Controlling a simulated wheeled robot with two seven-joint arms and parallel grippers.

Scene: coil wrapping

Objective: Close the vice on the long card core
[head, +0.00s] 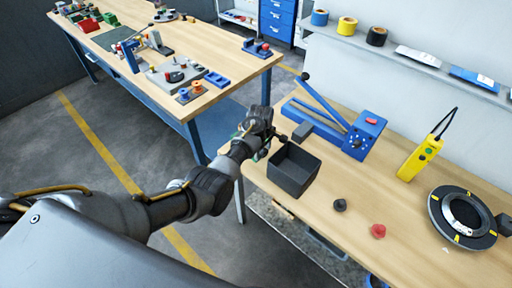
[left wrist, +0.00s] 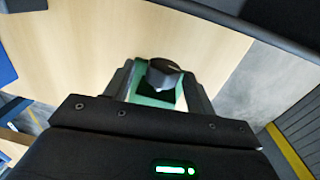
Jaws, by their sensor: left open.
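My left gripper (head: 268,130) is open above the left end of the near workbench, beside a black open bin. In the left wrist view a dark round knob-like part (left wrist: 163,72) on a green body (left wrist: 155,98) shows between the open fingers (left wrist: 160,95). I cannot tell whether the fingers touch it. This may be part of the vice, which my gripper and wrist mostly hide in the head view. I cannot make out a long card core in either view. My right gripper is not in view.
The black bin (head: 293,172) stands close to the gripper. Behind it is a blue lever machine (head: 362,135). A yellow pendant (head: 420,158), a black disc (head: 462,217), a red knob (head: 378,231) and a dark knob (head: 340,205) are on the bench. Bare wood lies between them.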

